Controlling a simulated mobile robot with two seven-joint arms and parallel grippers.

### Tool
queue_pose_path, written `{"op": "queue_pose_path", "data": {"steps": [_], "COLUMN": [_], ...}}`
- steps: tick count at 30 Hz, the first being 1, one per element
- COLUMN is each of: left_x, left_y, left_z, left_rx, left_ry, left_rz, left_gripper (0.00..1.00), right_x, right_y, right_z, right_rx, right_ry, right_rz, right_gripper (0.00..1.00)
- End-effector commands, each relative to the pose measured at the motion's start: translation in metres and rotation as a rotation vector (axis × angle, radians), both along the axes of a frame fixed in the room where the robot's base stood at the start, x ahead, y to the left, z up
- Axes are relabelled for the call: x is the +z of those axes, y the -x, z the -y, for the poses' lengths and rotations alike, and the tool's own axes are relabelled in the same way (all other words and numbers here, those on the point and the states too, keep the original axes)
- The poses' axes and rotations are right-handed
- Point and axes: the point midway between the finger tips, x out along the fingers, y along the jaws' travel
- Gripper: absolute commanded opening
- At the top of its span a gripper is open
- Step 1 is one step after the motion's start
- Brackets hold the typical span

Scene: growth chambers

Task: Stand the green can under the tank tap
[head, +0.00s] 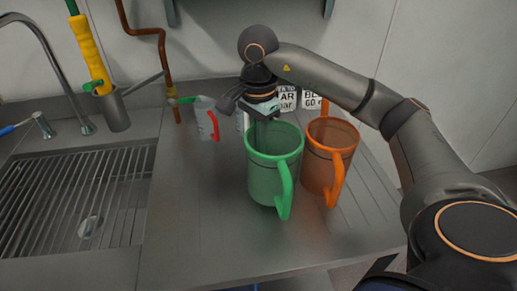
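The green can (268,178) is an upright, open-topped mug-like vessel with a big handle turned to the front right. It is at or just above the steel counter; I cannot tell if its base touches. My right gripper (262,118) reaches down at its back rim, with a dark finger near or inside the rim. The can's wall hides the fingertips, so its grip is unclear. A copper pipe (163,62) comes down the wall, with a small green lever (184,100) near its lower end; this may be the tank tap. My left gripper is out of view.
An orange can (325,165) stands close on the green can's right. A pale jug with a red handle (207,120) stands behind left. Labelled white containers (312,97) are at the back. A sink with a rack (75,200) and curved faucet (55,65) lies left. The counter's front left is clear.

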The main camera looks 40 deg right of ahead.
Motion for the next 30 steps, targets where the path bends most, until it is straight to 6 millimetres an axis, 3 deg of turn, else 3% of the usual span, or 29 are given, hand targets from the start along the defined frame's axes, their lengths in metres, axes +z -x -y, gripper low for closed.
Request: {"op": "queue_pose_path", "data": {"steps": [3, 14, 22, 30], "left_x": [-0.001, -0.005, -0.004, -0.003], "left_y": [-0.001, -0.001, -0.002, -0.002], "left_z": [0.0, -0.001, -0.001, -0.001], "left_rx": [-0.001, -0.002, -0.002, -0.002], "left_ry": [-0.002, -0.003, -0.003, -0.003], "left_rz": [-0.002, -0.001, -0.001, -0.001], "left_gripper": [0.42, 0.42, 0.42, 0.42], "right_x": [-0.014, -0.019, -0.018, -0.017], "right_y": [0.001, 0.001, 0.001, 0.001], "right_z": [0.001, 0.0, 0.0, 0.0], "right_rx": [-0.001, -0.001, -0.001, -0.001], "right_ry": [0.002, 0.001, 0.001, 0.001], "right_rz": [0.0, 0.002, 0.001, 0.001], "right_gripper": [0.0, 0.0, 0.33, 0.35]}}
